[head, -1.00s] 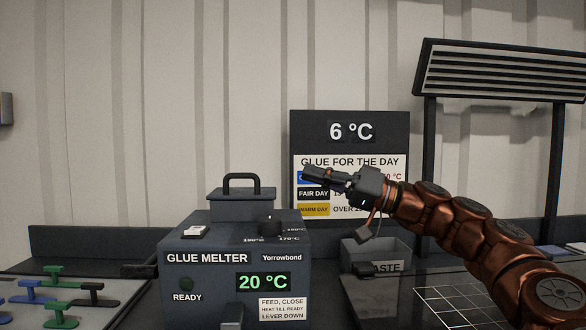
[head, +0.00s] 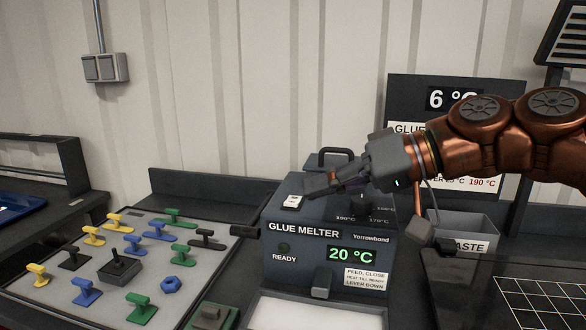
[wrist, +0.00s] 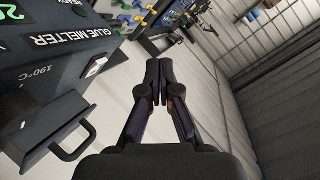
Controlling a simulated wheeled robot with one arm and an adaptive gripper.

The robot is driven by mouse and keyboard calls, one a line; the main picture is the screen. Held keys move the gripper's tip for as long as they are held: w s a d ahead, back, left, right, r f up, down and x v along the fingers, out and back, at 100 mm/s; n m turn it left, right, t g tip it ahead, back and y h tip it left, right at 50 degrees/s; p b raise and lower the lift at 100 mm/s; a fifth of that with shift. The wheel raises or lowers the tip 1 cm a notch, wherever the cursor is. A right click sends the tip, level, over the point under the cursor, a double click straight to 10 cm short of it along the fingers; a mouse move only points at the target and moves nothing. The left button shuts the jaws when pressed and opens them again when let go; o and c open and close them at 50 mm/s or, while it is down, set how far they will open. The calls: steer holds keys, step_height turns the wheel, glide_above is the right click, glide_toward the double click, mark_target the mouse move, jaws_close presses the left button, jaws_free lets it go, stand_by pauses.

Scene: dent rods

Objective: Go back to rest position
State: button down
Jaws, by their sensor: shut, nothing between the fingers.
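My gripper (head: 318,184) is shut and empty. In the head view it is in front of the top of the dark glue melter (head: 277,256), pointing left, with its tips near the white rocker switch (head: 292,202). I cannot tell whether it touches the melter. In the wrist view the closed fingers (wrist: 158,72) point over the floor and wall, and the glue melter (wrist: 60,60) is at the left. The melter display (head: 352,254) reads 20 °C, and the READY lamp (head: 284,247) looks dark.
A grey board (head: 60,285) with several coloured tabs lies left of the melter. A waste bin (head: 470,228) stands to the right, in front of the sign reading 6 °C (head: 450,82). A white tray (head: 315,312) is in front of the melter. A gridded mat (head: 545,300) is at far right.

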steer(key=s+d+f+m+g+h+p, duration=0.2)
steer(key=s+f+h+p, duration=0.5)
steer(key=s+f+p, duration=0.25)
steer(key=s+d+f+m+g+h+p, duration=0.1)
steer(key=s+d+f+m+h+p, duration=0.1)
steer(key=s+d, duration=0.4)
steer(key=s+d+f+m+g+h+p, duration=0.1)
steer(key=s+d+f+m+h+p, duration=0.1)
steer(key=s+d+f+h+p, duration=0.1)
steer(key=s+d+h+p, duration=0.1)
steer(key=s+d+p, duration=0.1)
steer(key=s+d, duration=0.1)
steer(key=shift+s+d+g, duration=0.15)
steer(key=shift+s+g, duration=0.2)
steer(key=shift+g, duration=0.05)
